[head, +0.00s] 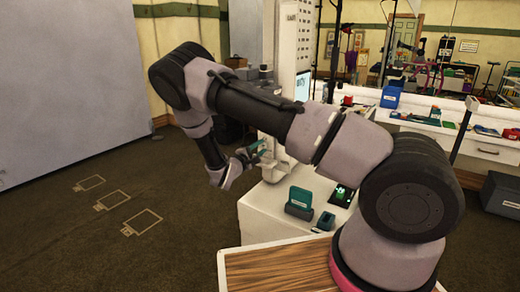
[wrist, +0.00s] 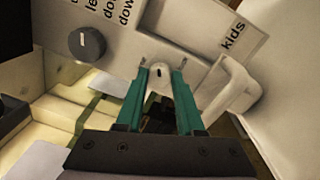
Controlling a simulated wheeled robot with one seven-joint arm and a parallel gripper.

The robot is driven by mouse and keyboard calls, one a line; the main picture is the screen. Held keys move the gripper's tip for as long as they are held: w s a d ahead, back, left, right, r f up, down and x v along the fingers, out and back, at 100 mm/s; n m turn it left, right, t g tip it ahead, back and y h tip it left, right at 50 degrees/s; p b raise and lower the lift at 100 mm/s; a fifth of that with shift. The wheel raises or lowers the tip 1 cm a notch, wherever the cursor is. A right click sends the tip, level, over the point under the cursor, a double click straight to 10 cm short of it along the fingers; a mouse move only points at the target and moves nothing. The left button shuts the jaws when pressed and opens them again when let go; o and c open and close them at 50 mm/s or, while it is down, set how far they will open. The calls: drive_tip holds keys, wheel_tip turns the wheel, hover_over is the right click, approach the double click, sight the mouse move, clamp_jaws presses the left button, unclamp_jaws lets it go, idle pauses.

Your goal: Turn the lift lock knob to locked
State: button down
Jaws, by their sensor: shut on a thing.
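My gripper (wrist: 160,72) has its two teal fingers shut on a small pale knob (wrist: 158,84) with a dark mark near its top, on a white panel (wrist: 190,45). It looks like the lift lock knob, but I cannot read a label for it or tell its setting. In the head view my gripper (head: 257,148) reaches the lower front of the white column (head: 287,90); the knob is hidden there. A dark grey round knob (wrist: 87,43) with a pale mark sits apart to the left, below partly cut-off black lettering.
A white handle-like bracket (wrist: 235,90) stands close right of my fingers, below a "kids" label (wrist: 232,36). Open floor (head: 100,220) lies left.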

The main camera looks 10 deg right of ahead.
drive_tip(key=m, duration=0.5)
drive_tip(key=shift+m, duration=0.3)
drive_tip(key=shift+f, duration=0.1)
idle(0.3)
drive_tip(key=c, duration=0.5)
unclamp_jaws()
drive_tip(key=shift+s+a, duration=0.1)
drive_tip(key=v, duration=1)
drive_tip(key=shift+s+a, duration=0.15)
drive_tip(key=shift+a, duration=0.1)
